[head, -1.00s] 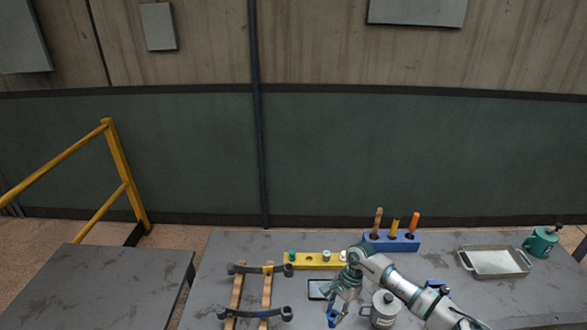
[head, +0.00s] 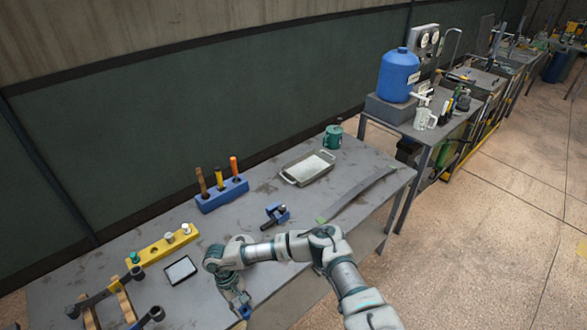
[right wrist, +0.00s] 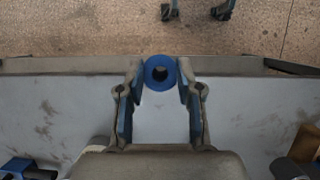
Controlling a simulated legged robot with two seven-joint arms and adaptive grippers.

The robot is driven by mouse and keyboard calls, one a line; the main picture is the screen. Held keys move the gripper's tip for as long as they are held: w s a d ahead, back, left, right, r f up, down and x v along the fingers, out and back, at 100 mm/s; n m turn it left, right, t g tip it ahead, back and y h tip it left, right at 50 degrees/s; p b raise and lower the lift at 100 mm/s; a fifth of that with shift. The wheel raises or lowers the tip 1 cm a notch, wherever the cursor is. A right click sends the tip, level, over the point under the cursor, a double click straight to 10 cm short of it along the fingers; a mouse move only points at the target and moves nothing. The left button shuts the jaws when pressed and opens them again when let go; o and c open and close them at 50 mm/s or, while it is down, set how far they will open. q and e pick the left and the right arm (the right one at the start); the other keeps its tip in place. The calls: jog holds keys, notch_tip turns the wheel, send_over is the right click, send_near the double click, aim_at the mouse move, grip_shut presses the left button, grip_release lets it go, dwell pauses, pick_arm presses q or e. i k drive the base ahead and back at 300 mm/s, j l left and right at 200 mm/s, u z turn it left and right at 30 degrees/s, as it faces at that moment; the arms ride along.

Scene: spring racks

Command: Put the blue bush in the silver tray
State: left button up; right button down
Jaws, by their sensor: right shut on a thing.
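My right gripper (head: 243,310) is over the front edge of the grey table in the head view. In the right wrist view its two fingers (right wrist: 160,85) are closed on a blue ring-shaped bush (right wrist: 160,73), held at the fingertips with its hole facing the camera. In the head view the bush is hard to make out at the fingertips. The silver tray (head: 308,167) lies farther back and to the right on the table, with nothing seen in it. My left gripper is not in view.
A yellow block (head: 162,250) holds several bushes. Beside it lie a dark tablet (head: 181,270) and a spring rack (head: 122,305). A blue tool holder (head: 222,195), a blue clamp (head: 276,214), a long flat strip (head: 358,193) and a green pot (head: 332,137) surround the tray area.

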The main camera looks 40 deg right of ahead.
aim_at(311, 168)
jog(key=l+u, duration=0.4)
jog(key=l, duration=2.9)
jog(key=k, duration=0.05)
